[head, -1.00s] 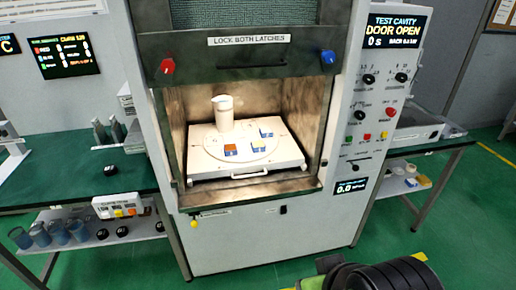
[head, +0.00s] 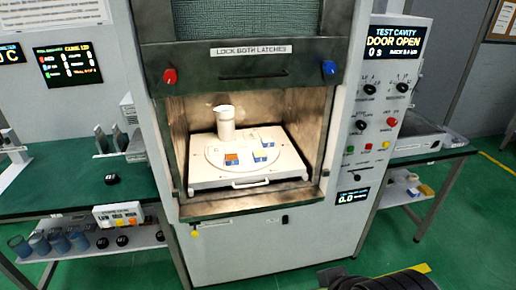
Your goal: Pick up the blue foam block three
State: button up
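Three small blocks with blue sides sit on a round white plate (head: 214,154) inside the open cavity. One block (head: 232,159) has an orange top and is at the front left. One block (head: 260,156) has a pale yellowish top and is at the front right. One block (head: 267,144) has a whitish top and is behind it on the right. Any numbers on them are too small to read, so I cannot tell which is block three.
A white jug (head: 225,124) stands on the plate behind the blocks. The plate rests on a white tray (head: 205,182) with a front handle. The cavity's door (head: 290,71) is raised above the opening. A green bench (head: 80,190) with equipment stands at the left.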

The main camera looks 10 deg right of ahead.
aim_at(231, 159)
jog(key=i+j+u, duration=0.1)
jog(key=i+j, duration=0.7)
jog(key=i+j+u, duration=0.1)
jog(key=i+j, duration=0.65)
jog(key=i, duration=0.2)
